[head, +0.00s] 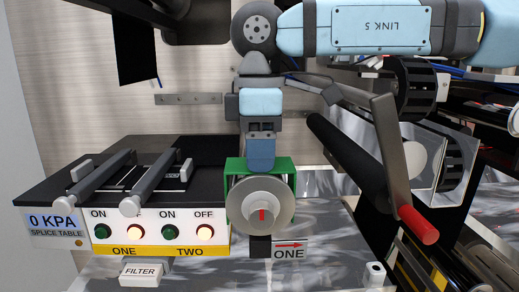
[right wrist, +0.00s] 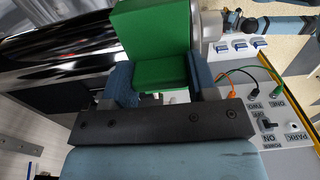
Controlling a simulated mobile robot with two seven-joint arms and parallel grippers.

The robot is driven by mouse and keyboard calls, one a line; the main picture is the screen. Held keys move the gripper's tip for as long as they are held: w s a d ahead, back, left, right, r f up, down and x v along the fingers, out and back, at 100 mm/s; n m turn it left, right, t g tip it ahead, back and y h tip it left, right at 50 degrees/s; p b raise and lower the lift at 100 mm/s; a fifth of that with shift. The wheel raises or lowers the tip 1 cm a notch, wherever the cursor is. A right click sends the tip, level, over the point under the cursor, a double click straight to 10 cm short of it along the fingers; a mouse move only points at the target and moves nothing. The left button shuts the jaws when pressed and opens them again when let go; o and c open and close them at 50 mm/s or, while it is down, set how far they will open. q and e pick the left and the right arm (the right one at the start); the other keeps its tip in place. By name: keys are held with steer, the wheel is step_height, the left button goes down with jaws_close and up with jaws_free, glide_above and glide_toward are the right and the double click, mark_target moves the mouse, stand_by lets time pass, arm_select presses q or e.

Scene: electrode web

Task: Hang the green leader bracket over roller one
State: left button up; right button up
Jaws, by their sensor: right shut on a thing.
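The green leader bracket (head: 286,168) is held by my right gripper (head: 260,160), whose blue fingers are shut on its top. In the head view it sits just behind a round grey disc (head: 248,207) with a red mark, and its sides come down on both sides of the disc. An arrow sign marked ONE (head: 290,250) is just below. The roller behind the disc is hidden, so I cannot tell whether the bracket rests on it. In the right wrist view the bracket (right wrist: 155,40) lies between the fingers (right wrist: 160,82). My left gripper is not in view.
The splice table (head: 50,193) with two grey bars and lit buttons stands to the left. A dark roller (head: 345,160) and a red-tipped lever (head: 400,180) are close on the right. A box marked FILTER (head: 141,273) is at the front.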

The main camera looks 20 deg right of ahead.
steer(key=o, duration=1)
steer(key=shift+r, duration=0.1)
